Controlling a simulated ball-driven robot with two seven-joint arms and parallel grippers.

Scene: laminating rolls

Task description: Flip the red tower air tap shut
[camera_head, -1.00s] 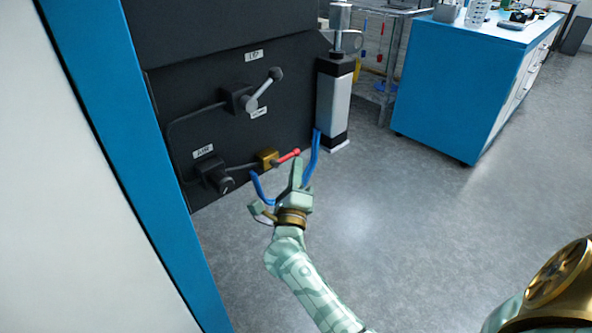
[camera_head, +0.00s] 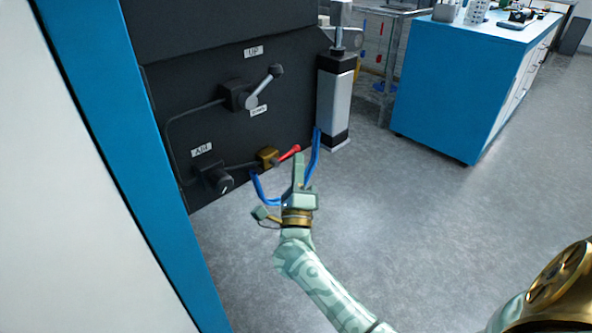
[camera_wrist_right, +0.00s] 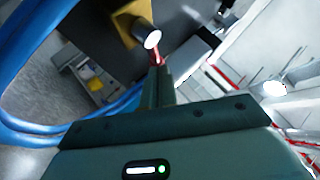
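The red tap lever (camera_head: 289,153) sticks out to the right and slightly up from a brass valve body (camera_head: 267,157) low on the dark machine panel. My right gripper (camera_head: 299,156) is at the lever's outer end, its fingers together and pointing up. In the right wrist view the closed fingers (camera_wrist_right: 158,86) reach toward the red lever (camera_wrist_right: 157,58), whose end is partly hidden by the fingertips. The brass body (camera_wrist_right: 128,22) shows beyond. I cannot tell whether fingers and lever touch. My left gripper is out of view.
Blue hoses (camera_head: 313,158) hang beside the right gripper. Above the tap is a grey UP/DOWN lever (camera_head: 262,88); left of it is a black AIR knob (camera_head: 216,178). A silver cylinder (camera_head: 335,102) stands right. A blue cabinet (camera_head: 445,95) is farther off; the floor between is clear.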

